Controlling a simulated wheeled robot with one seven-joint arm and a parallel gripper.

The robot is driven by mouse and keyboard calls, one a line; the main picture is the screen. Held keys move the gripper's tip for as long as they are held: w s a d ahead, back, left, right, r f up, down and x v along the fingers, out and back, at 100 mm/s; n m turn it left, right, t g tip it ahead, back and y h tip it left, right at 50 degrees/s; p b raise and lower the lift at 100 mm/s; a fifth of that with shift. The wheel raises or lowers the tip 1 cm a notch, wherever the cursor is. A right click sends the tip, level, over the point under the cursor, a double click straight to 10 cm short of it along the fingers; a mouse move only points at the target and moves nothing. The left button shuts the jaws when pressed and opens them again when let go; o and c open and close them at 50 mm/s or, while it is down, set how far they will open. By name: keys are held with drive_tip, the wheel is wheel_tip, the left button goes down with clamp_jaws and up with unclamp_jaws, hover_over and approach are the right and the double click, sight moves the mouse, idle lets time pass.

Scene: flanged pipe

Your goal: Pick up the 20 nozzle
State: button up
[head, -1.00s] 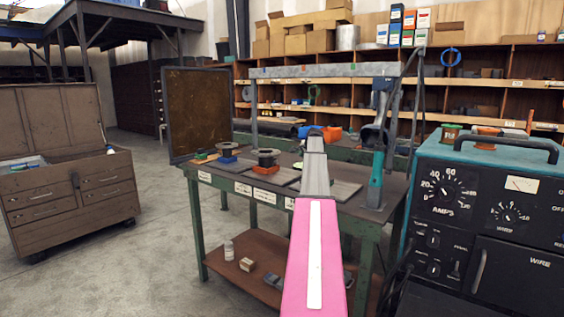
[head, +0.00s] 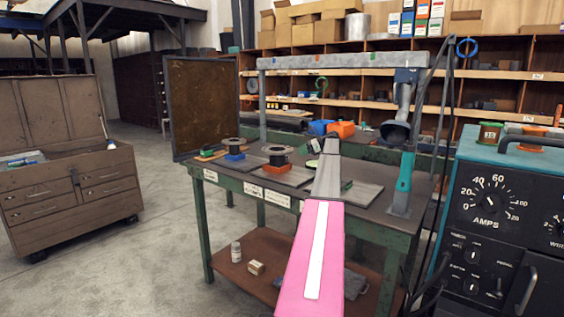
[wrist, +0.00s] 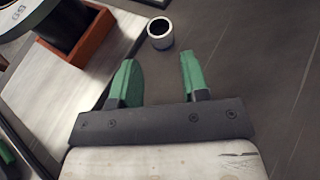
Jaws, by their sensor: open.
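A small grey metal cylinder with a dark open bore (wrist: 160,32) stands on the dark bench top in the wrist view. It looks like a nozzle, but no number is readable on it. My gripper (wrist: 158,68) has two green fingers spread apart with nothing between them. The cylinder is beyond the fingertips, roughly in line with the gap and apart from both fingers. In the head view my pink and grey arm reaches over the workbench (head: 228,181), and I cannot make out the cylinder there.
A flanged piece on an orange-brown base (wrist: 85,43) stands left of the cylinder in the wrist view. Flanged pieces on blue (head: 233,152) and orange (head: 278,160) bases stand on the bench. A grey post with a teal handle (head: 405,172) rises right of my arm. A welding machine (head: 500,220) stands at right.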

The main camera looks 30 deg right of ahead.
sight(287, 158)
drive_tip(key=x, duration=0.4)
drive_tip(key=shift+f+x, duration=0.2)
drive_tip(key=shift+x, duration=1.15)
drive_tip(key=shift+f+x, duration=0.15)
drive_tip(key=shift+x, duration=1.15)
drive_tip(key=shift+s, duration=0.15)
drive_tip(key=c, duration=0.6)
